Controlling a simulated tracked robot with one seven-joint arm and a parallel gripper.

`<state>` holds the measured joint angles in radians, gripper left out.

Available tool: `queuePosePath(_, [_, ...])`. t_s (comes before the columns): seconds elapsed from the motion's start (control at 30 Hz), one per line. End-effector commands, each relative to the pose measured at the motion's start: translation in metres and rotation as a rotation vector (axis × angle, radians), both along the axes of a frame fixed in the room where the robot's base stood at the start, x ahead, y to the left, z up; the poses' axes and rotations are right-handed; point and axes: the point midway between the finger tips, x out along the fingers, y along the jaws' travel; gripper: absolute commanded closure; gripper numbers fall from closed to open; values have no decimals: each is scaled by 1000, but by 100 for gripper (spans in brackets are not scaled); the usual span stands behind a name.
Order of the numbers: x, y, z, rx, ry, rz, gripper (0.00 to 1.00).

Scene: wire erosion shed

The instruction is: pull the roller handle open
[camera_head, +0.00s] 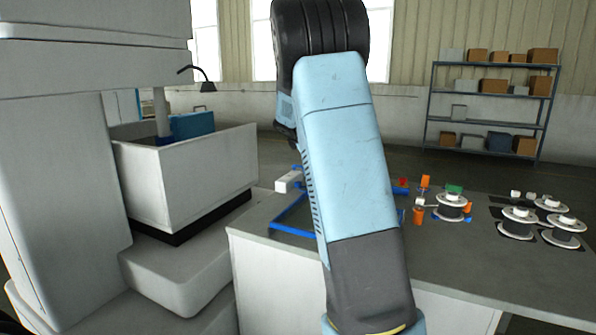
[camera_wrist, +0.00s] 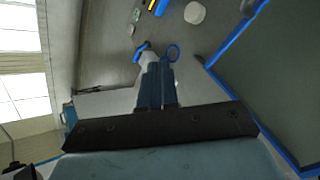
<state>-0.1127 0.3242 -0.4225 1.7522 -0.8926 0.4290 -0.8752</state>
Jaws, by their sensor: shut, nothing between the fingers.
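A small blue lever-like part (camera_wrist: 141,50) on a pale block shows just beyond my fingertips in the wrist view; it may be the roller handle, but I cannot tell for sure. In the head view a white block with blue parts (camera_head: 288,182) stands at the bench's back left edge. My arm hides my gripper there.
A blue-edged dark tray (camera_head: 291,231) lies on the grey bench (camera_head: 462,262), partly behind my arm. Several wire spools (camera_head: 517,224) and an orange cylinder (camera_head: 418,215) stand to the right. A white machine tank (camera_head: 190,180) stands left. Shelving (camera_head: 490,124) is far back.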

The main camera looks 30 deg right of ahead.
Motion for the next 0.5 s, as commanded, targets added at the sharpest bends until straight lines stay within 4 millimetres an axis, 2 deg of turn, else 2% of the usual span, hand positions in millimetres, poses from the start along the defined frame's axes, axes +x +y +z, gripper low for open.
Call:
queuePosePath(0.03, [18, -6, -10, -59, 36, 38, 100])
queuePosePath(0.2, [71, -20, -37, -262, 153, 186, 100])
queuePosePath(0.5, [152, -29, -94, -603, 383, 453, 100])
